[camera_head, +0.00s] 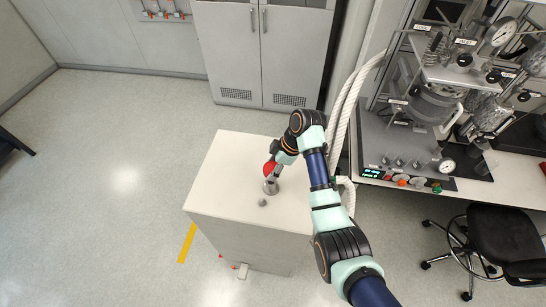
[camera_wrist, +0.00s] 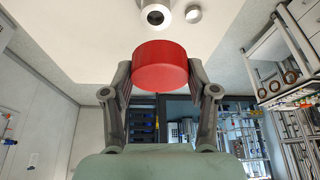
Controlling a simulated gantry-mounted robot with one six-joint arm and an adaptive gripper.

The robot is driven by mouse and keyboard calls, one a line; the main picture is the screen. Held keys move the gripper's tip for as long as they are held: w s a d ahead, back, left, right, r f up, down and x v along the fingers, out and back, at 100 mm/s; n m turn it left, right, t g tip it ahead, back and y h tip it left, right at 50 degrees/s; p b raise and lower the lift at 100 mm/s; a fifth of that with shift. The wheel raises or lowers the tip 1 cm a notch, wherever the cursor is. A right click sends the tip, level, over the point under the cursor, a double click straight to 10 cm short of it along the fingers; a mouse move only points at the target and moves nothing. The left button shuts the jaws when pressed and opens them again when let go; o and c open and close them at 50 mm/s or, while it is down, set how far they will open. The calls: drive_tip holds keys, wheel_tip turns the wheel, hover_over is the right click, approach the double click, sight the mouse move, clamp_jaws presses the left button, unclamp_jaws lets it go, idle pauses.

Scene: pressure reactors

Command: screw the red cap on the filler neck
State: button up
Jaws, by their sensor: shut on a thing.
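The red cap (camera_wrist: 160,66) is held between the two fingers of my gripper (camera_wrist: 160,80) in the wrist view. In the head view the red cap (camera_head: 269,169) shows beside my gripper (camera_head: 279,166), above the white cabinet top. The filler neck (camera_wrist: 155,15) is a grey metal ring with a dark opening, just beyond the cap in the wrist view. In the head view the filler neck (camera_head: 271,186) stands on the white top, just below the cap in the picture. The cap appears apart from the neck.
The white cabinet top (camera_head: 225,180) is otherwise clear. White hoses (camera_head: 346,115) and a reactor bench (camera_head: 420,150) stand to the right, with a black chair (camera_head: 505,240).

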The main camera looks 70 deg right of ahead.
sight(270, 182)
drive_tip(key=shift+w+d+f, duration=0.1)
drive_tip(key=shift+w+f, duration=0.05)
drive_tip(key=shift+w, duration=0.05)
drive_tip(key=shift+f+b, duration=1.9)
drive_tip(key=shift+f, duration=0.75)
drive_tip(key=shift+f, duration=0.3)
drive_tip(key=shift+f+b, duration=0.55)
drive_tip(key=shift+f, duration=0.25)
drive_tip(key=shift+f+b, duration=0.35)
drive_tip(key=shift+f, duration=0.2)
